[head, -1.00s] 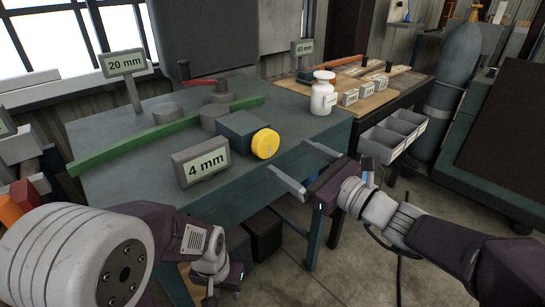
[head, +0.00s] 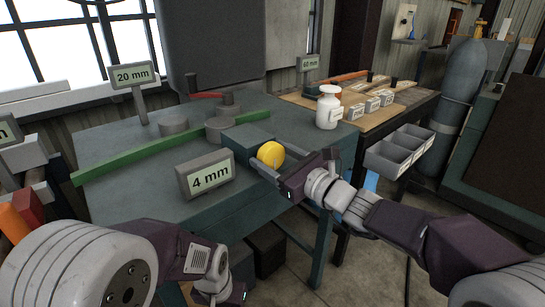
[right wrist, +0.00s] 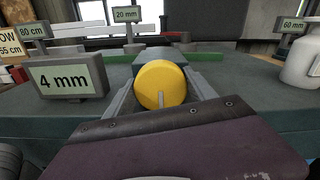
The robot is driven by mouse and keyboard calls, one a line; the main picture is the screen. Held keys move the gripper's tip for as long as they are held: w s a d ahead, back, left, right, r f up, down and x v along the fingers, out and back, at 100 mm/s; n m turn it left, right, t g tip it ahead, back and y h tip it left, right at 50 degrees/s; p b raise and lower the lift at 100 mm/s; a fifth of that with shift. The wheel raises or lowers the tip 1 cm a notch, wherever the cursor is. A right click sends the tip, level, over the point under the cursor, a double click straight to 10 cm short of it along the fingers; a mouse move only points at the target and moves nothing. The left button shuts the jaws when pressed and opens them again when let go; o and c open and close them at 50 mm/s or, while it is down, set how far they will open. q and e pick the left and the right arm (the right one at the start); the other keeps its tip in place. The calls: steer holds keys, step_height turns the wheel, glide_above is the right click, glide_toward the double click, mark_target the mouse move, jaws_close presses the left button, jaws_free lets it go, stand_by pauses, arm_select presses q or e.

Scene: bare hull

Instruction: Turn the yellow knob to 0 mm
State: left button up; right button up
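The yellow knob (head: 271,154) sits on the front of a dark teal box on the bench; it also shows in the right wrist view (right wrist: 161,85), with a pale pointer mark at its lower part. The display (head: 205,176) left of it reads 4 mm. My right gripper (head: 277,164) is at the knob, with one finger on each side of it in the right wrist view (right wrist: 160,92). The fingers look apart; contact with the knob cannot be made out. My left gripper (head: 229,294) is low at the bottom, in front of the bench, its fingers unclear.
A green bar (head: 140,160) crosses the bench top behind the display. A white bottle (head: 328,107) stands at right. Signs read 20 mm (head: 133,76) and 60 mm (head: 310,63). Grey bins (head: 398,150) are attached farther right. Floor is open at front right.

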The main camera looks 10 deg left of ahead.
steer(key=shift+c, duration=1.4)
steer(key=shift+f+b, duration=0.2)
steer(key=shift+b, duration=0.2)
steer(key=n+b, duration=0.2)
steer(key=b, duration=0.1)
steer(key=shift+f, duration=0.2)
steer(key=shift+r+n+b, duration=0.1)
steer(key=shift+n+b, duration=0.2)
steer(key=shift+b, duration=0.05)
steer(key=shift+r, duration=0.25)
steer(key=o, duration=1.4)
